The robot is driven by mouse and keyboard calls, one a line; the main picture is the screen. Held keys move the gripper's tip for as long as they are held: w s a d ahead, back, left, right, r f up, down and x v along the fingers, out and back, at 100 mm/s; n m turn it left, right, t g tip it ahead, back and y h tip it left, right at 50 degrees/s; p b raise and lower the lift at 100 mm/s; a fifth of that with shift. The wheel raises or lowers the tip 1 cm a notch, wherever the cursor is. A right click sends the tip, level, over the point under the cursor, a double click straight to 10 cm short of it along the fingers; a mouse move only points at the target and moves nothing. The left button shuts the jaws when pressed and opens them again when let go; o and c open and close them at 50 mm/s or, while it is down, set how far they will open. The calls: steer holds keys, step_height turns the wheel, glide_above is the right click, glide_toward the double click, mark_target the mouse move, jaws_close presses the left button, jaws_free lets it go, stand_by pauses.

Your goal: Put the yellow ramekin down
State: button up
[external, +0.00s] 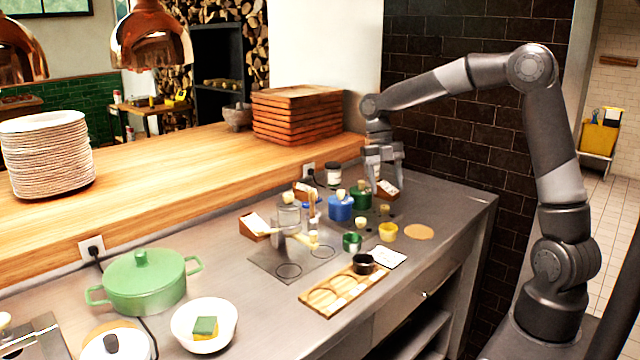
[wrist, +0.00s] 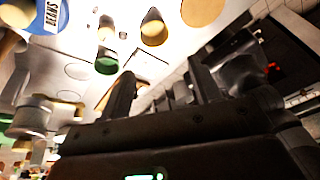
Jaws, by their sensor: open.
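The yellow ramekin (external: 388,232) stands upright on the steel counter, just left of a flat tan disc (external: 419,232). It also shows near the top of the wrist view (wrist: 154,30), with the tan disc (wrist: 202,10) beside it. My gripper (external: 386,186) is open and empty, above the back of the counter and apart from the ramekin. Its two dark fingers (wrist: 162,88) are spread in the wrist view, with nothing between them. A green ramekin (external: 351,242) stands left of the yellow one.
A wooden tray (external: 318,303) with round recesses lies in front, a black ramekin (external: 363,264) at its far end. A white card (external: 390,258) lies beside it. Blue (external: 340,208) and green (external: 361,198) lidded pots stand behind. A green casserole (external: 145,284) is front left.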

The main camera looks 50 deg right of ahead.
steer(key=s+d+r+m+t, duration=0.1)
steer(key=s+r+m+t, duration=0.2)
steer(key=s+m, duration=0.9)
steer(key=s+d+r+m+t+h, duration=0.1)
steer(key=s+r+m+t, duration=0.2)
steer(key=s+m+t, duration=0.3)
steer(key=s+m, duration=0.5)
steer(key=m, duration=0.5)
steer(key=shift+s+d+m, duration=0.15)
steer(key=shift+s+m, duration=0.2)
steer(key=shift+m, duration=0.05)
